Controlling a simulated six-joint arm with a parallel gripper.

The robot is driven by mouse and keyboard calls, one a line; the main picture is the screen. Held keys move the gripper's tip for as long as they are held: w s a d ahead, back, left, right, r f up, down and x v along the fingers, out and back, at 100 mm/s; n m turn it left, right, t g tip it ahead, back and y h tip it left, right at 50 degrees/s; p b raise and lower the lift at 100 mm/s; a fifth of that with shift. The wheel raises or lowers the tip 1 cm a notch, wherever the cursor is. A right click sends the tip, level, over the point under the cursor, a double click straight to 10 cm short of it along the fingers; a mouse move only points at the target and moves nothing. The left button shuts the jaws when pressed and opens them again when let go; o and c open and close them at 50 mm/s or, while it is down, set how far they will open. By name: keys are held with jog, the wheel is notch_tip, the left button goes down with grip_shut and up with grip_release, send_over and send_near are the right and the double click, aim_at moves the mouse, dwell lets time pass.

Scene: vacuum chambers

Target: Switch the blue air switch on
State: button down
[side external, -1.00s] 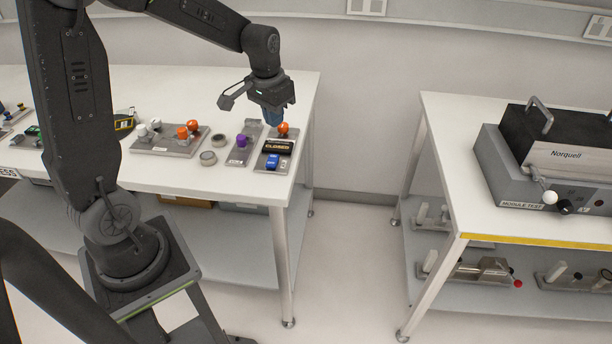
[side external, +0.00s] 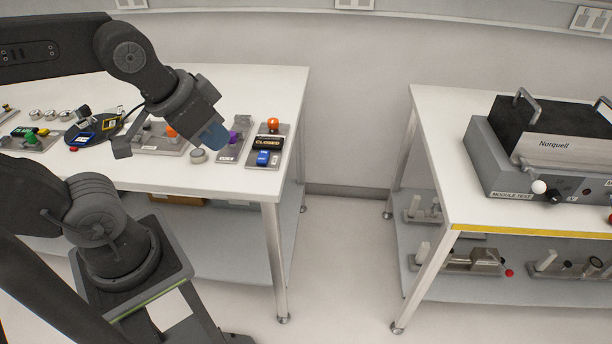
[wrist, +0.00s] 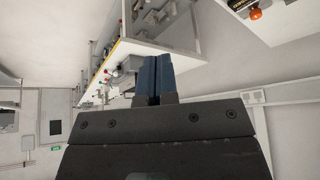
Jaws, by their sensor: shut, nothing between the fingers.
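The blue switch (side external: 263,158) sits at the front of a small grey panel (side external: 281,143) near the right end of the left table. The panel also carries a black sign reading CLOSED (side external: 268,142) and an orange knob (side external: 273,123). My gripper (side external: 215,137) is left of this panel, apart from it, with its blue fingers tilted down to the right. In the wrist view its fingers (wrist: 157,75) are together and empty. The orange knob (wrist: 255,14) shows at the top right there; the blue switch is not visible in that view. I cannot tell the switch's position.
A panel with a purple knob (side external: 233,137) stands just left of the CLOSED panel. A round grey piece (side external: 198,156) lies near my gripper. A dark round base (side external: 98,129) and other fittings are further left. A second table (side external: 432,158) holding a grey machine stands across a gap.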

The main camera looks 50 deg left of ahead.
jog(key=n+g, duration=0.6)
jog(key=n, duration=2.1)
send_over(262, 159)
notch_tip(262, 159, down, 9)
jog(key=shift+r, duration=0.15)
notch_tip(262, 159, down, 14)
